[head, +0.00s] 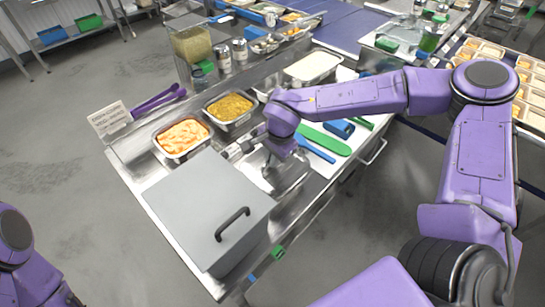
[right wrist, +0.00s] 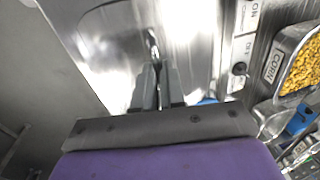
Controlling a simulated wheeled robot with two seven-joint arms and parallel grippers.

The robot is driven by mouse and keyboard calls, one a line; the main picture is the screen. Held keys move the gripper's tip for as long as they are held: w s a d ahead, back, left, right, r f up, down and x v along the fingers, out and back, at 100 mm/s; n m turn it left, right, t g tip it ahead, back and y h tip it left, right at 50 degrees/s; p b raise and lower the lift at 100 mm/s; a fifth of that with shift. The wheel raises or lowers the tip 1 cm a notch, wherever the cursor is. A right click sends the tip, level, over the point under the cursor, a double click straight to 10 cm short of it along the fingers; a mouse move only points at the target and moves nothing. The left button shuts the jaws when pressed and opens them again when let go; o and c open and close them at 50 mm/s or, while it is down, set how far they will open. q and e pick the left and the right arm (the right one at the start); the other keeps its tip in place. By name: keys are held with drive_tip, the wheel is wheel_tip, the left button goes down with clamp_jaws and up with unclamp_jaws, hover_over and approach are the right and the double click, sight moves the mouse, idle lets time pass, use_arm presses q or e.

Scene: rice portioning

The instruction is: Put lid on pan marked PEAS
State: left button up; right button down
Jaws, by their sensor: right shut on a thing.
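My right gripper (right wrist: 158,82) is shut on a thin metal handle (right wrist: 152,42) in the right wrist view. A shiny metal sheet, which looks like the lid (right wrist: 105,45), lies behind the fingers. In the head view the shiny piece (head: 287,176) shows below my right wrist, over the counter; its outline is partly hidden by the arm. No PEAS label is readable. A metal pan (head: 262,93) beside the wrist is partly covered by my arm, and its contents are unclear. My left gripper is out of view.
A pan of yellow corn (head: 229,107), marked CORN in the wrist view (right wrist: 303,72), and an orange-food pan (head: 182,138) stand at the counter's back. A grey box (head: 195,205) with a black handle fills the front left.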

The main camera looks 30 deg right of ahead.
drive_tip(key=shift+f, duration=0.3)
drive_tip(key=shift+a+f, duration=0.1)
drive_tip(key=shift+f, duration=0.15)
idle(0.4)
drive_tip(key=c, duration=1.1)
unclamp_jaws()
drive_tip(key=r, duration=0.3)
drive_tip(key=s+r, duration=0.1)
drive_tip(key=r, duration=0.3)
drive_tip(key=s+r+b, duration=0.1)
drive_tip(key=r, duration=0.2)
drive_tip(key=shift+d+r, duration=0.2)
drive_tip(key=shift+d, duration=0.1)
